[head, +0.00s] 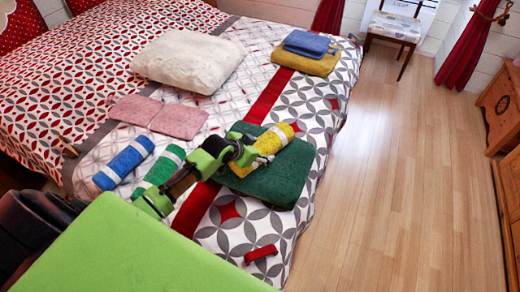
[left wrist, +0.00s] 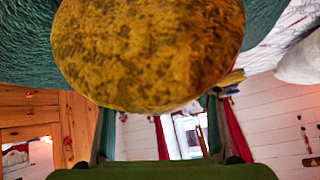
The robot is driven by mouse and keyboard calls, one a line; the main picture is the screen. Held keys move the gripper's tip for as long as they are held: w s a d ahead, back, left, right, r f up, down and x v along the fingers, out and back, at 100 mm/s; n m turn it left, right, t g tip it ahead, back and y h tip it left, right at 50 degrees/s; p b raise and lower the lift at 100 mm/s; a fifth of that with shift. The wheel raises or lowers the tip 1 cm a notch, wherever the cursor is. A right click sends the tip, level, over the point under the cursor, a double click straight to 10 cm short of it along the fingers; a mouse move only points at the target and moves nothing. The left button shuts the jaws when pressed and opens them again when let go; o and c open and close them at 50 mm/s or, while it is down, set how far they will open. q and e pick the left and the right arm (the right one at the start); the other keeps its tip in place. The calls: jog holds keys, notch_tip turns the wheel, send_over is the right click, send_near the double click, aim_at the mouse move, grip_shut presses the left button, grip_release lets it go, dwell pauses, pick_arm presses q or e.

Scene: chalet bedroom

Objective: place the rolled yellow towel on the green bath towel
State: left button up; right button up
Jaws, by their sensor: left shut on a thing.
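The rolled yellow towel (head: 277,138), with a pale band, is in my left gripper (head: 248,156), which is shut on it. The roll is over the green bath towel (head: 283,178), which lies flat on the bed; I cannot tell whether they touch. In the left wrist view the round end of the yellow towel (left wrist: 150,50) fills the upper middle, with the green bath towel (left wrist: 27,45) behind it. The left gripper's fingers (left wrist: 160,130) show below the roll. My right gripper is not in view.
On the bed lie a blue roll (head: 124,164), a green roll (head: 160,170), pink folded towels (head: 158,116), a cream pillow (head: 188,62), and a blue towel (head: 307,43) on a mustard one (head: 318,66). A small red item (head: 260,254) lies near the edge. The wooden floor (head: 400,160) is clear.

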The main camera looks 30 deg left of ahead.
pick_arm(q)
jog(key=o, duration=1)
jog(key=shift+f, duration=0.15)
jog(key=shift+o, duration=1.2)
jog(key=p+v, duration=0.1)
jog(key=v, duration=1.1)
jog(key=shift+w, duration=0.1)
jog(key=shift+s, duration=0.2)
